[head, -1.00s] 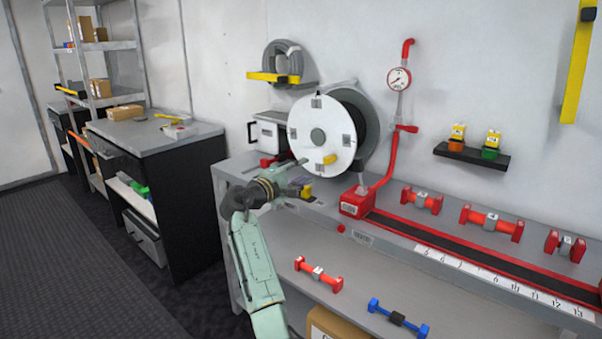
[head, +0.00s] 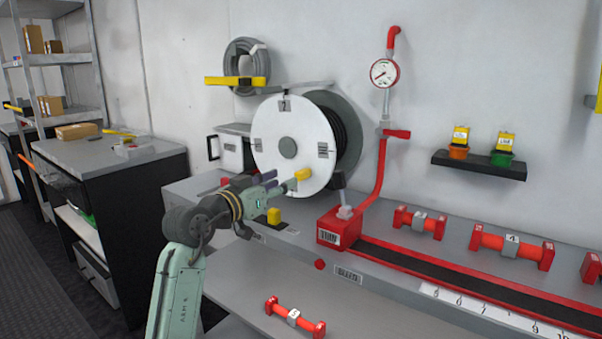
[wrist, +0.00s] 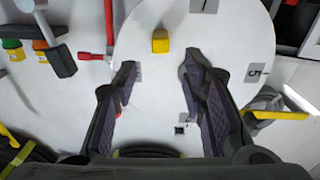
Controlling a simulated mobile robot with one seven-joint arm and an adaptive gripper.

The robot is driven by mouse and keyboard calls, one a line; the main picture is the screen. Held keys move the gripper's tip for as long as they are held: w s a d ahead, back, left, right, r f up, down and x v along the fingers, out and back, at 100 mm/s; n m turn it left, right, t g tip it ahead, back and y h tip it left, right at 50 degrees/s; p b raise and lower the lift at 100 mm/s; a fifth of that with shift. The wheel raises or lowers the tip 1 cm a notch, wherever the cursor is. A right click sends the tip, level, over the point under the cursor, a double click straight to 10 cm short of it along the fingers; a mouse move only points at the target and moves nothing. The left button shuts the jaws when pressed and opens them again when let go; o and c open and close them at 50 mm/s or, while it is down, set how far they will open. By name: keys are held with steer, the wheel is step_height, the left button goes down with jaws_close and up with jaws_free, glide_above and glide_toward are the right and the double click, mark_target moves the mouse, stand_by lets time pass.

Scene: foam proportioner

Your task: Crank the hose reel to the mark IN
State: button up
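The hose reel (head: 285,135) has a white round face with small grey labels near its rim. A yellow crank handle (head: 303,173) sticks out low on the face's right side. It also shows in the wrist view (wrist: 160,41), beyond the fingertips and roughly between their lines. My gripper (head: 280,182) is in front of the lower part of the reel face; in the wrist view my gripper (wrist: 155,75) is open with nothing between its fingers. The handle looks apart from the fingers. I cannot read a mark IN on the labels.
A red box (head: 335,232) with a red pipe and a gauge (head: 384,73) stands right of the reel. A yellow block (head: 274,215) sits on the bench below my gripper. Red dumbbell-shaped parts (head: 418,222) lie on the bench to the right. A coiled hose (head: 245,62) hangs above.

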mark_target(296, 174)
steer(key=p+x, duration=0.1)
steer(key=x, duration=0.7)
steer(key=shift+w+d+p, duration=0.2)
steer(key=shift+w+p, duration=0.1)
steer(key=shift+p, duration=0.1)
steer(key=shift+c, duration=0.4)
jaws_close()
